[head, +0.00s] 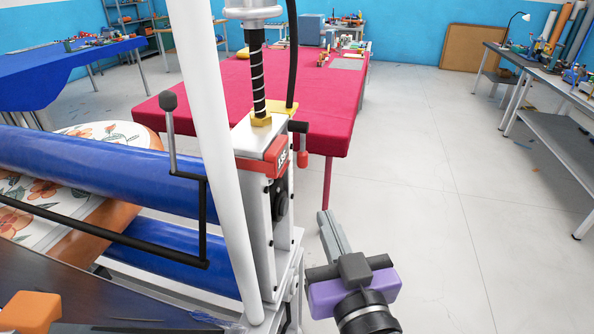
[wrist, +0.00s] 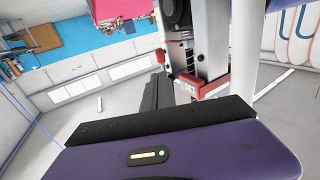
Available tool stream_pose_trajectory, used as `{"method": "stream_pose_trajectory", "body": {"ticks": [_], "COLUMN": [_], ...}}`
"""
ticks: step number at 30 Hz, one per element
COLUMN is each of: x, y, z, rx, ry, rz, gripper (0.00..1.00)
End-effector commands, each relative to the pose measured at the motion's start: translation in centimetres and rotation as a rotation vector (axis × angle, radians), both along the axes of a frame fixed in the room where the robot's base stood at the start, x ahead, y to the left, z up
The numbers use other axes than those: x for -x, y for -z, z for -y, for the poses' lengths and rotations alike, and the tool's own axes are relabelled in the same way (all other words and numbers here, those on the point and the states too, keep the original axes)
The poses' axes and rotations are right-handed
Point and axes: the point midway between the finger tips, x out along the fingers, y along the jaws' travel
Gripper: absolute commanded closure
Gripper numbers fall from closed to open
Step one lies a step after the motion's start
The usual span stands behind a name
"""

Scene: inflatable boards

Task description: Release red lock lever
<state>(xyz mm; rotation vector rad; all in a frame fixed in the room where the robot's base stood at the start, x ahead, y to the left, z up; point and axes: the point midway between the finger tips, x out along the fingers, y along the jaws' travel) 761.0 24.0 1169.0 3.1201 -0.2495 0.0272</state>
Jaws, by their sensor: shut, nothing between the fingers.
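A small red lever (head: 302,158) hangs from a black pivot on the right side of the roller press's end frame (head: 259,220) in the head view. A red labelled block (head: 276,157) sits on the same frame, just left of the lever. The block also shows in the wrist view (wrist: 192,86). My gripper (head: 325,217), with a purple body, is below and right of the lever in the head view. Its grey fingers are together and empty, apart from the lever. In the wrist view, the fingers (wrist: 157,84) point toward the frame.
Blue rollers (head: 110,165) with a floral board (head: 100,135) between them lie left of the frame. A white post (head: 215,150) and a black crank (head: 205,220) stand in front. A red-covered table (head: 310,95) is behind. The floor (head: 430,180) on the right is clear.

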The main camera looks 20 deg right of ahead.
Motion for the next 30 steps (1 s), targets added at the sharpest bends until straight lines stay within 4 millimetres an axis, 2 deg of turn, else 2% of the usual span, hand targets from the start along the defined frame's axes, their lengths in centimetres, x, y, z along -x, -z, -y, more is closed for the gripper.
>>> {"method": "stream_pose_trajectory", "body": {"ticks": [10,17,21,26,30], "x": [-0.2,-1.5,-2.6,-5.1,-7.9], "y": [0.1,0.4,0.4,0.0,-0.5], "z": [0.0,0.2,0.4,0.8,1.3], "rx": [-0.001,-0.003,-0.002,-0.001,-0.001], "ry": [-0.001,0.001,-0.001,-0.001,0.000], "rz": [0.002,0.008,0.007,0.004,0.001], "gripper": [1.00,1.00,1.00,1.00,1.00]}}
